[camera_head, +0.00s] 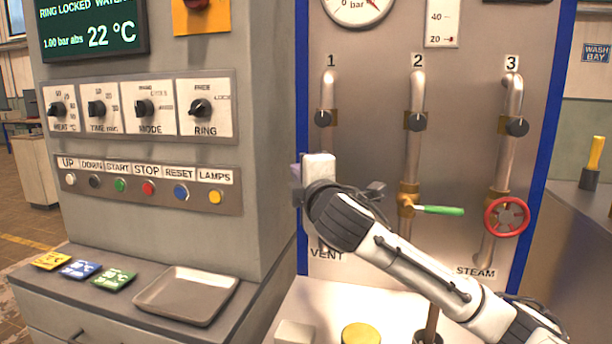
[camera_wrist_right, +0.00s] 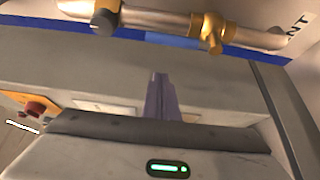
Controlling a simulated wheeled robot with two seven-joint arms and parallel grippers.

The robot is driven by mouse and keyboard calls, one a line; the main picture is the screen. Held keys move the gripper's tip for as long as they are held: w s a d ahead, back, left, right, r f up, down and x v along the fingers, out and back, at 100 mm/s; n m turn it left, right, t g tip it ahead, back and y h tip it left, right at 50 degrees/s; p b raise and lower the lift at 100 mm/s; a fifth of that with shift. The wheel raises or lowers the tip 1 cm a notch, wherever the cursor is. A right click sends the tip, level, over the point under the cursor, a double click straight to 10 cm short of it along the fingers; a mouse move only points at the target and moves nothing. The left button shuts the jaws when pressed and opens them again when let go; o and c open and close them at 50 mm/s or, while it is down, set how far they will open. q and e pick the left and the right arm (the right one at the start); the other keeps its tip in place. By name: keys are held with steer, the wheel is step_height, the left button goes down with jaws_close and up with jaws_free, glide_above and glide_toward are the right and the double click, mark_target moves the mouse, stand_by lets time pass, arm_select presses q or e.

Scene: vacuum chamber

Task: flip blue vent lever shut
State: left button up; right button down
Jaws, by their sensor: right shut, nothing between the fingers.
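The vent valve on pipe 1 is hidden in the head view behind my right wrist, above the VENT label (camera_head: 326,254). In the right wrist view its brass body (camera_wrist_right: 211,32) sits on the pipe. A brighter blue bar (camera_wrist_right: 172,41) beside it looks like the blue lever, lying roughly along the pipe, though it overlaps the panel's blue edge. My right gripper (camera_head: 297,186) is just left of pipe 1. Its fingers (camera_wrist_right: 160,78) are together and empty, apart from the bar in the wrist picture. My left gripper is out of view.
Pipe 2 has a green lever (camera_head: 440,210) pointing right. Pipe 3 has a red handwheel (camera_head: 507,216). Black knobs sit higher on the pipes. A control console (camera_head: 250,130) stands close on the left, with a metal tray (camera_head: 187,294) on its ledge. A yellow round object (camera_head: 361,334) is below.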

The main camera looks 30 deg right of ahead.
steer(key=shift+w+d+p, duration=0.2)
steer(key=shift+w+d, duration=0.05)
steer(key=shift+d, duration=0.85)
steer(key=shift+w+d+p, duration=0.2)
steer(key=shift+w+d, duration=0.05)
steer(key=shift+d, duration=0.8)
